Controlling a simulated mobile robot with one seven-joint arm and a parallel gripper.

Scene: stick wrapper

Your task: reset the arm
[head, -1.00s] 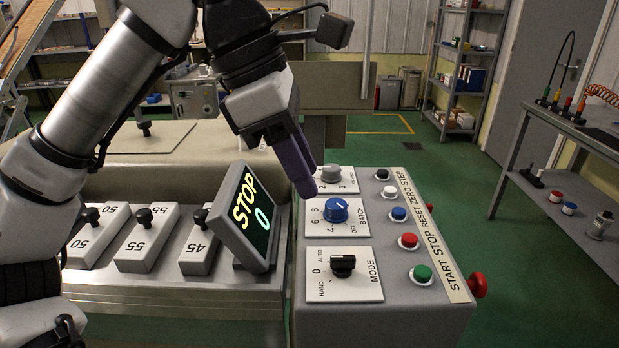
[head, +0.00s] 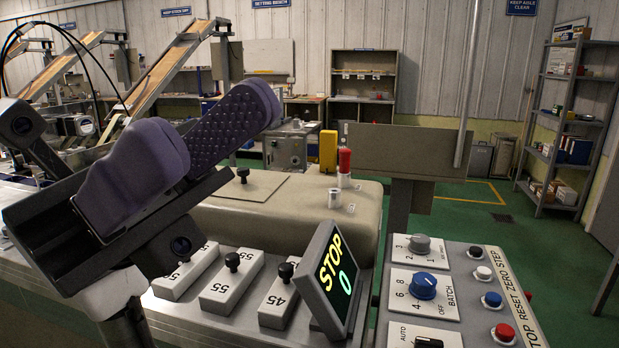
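My gripper (head: 214,128) is raised at the left of the head view, above the machine's left part. Its two purple fingers stand apart, and the dotted inner face of the far one shows. Nothing shows between them. It is well clear of the control panel (head: 455,262). The blue BATCH knob (head: 423,286) and the grey knob (head: 419,243) sit on the panel. The black MODE knob (head: 428,342) is cut by the bottom edge. The tilted display (head: 332,280) reads STOP and 0.
Several numbered blocks with black knobs, such as the 55 block (head: 232,281), stand left of the display. A grey shelf rack (head: 570,120) is at the back right.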

